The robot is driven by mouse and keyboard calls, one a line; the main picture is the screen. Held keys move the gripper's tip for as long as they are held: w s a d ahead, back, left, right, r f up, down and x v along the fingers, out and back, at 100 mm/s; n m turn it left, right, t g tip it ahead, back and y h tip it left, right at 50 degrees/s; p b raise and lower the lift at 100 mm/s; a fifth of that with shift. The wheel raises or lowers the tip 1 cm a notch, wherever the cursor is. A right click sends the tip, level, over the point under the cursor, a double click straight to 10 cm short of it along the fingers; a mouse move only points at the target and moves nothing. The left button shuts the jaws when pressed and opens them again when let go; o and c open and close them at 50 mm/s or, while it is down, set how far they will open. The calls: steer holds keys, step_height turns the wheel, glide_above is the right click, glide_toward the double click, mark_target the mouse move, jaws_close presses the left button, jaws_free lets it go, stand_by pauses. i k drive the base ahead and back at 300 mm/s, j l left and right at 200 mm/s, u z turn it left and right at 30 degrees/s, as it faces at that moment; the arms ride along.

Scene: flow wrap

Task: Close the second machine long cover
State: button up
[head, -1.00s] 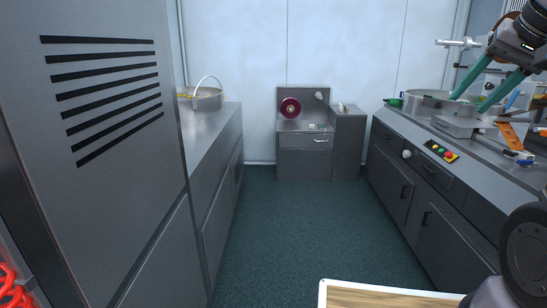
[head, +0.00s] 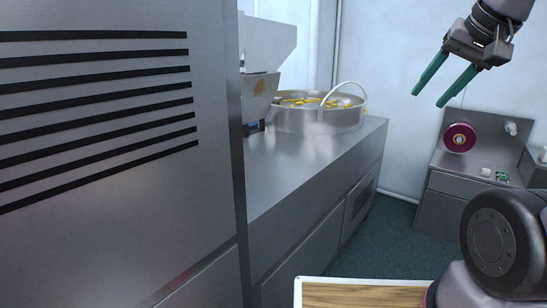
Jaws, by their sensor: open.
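My gripper (head: 430,97) hangs at the upper right of the head view, with its two green fingers apart and nothing between them. It is in the air, pointing down and left, apart from every surface. A tall grey metal cabinet (head: 100,235) with black slots fills the left side. A light grey machine part (head: 268,45) with a hopper shape stands on the steel counter behind the cabinet's edge, partly hidden by it. I cannot tell which part is the second machine's long cover.
A round metal pot (head: 315,118) with yellow pieces and a raised handle stands on the steel counter (head: 300,172). A grey unit with a magenta roll (head: 459,138) is at the back right. Dark green floor (head: 388,238) shows between them. A wooden board (head: 365,294) is at the bottom.

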mark_target(258, 90)
steer(key=i+l+u, duration=0.55)
steer(key=l+u, duration=0.25)
steer(key=l, duration=0.15)
steer(key=i+l+u, duration=0.25)
steer(key=l, duration=0.15)
steer(key=l+u, duration=0.25)
steer(key=l, duration=0.15)
steer(key=i+l+u, duration=0.15)
steer(key=l+u, duration=0.15)
steer(key=l, duration=0.15)
steer(key=l+u, duration=0.25)
steer(key=l, duration=0.2)
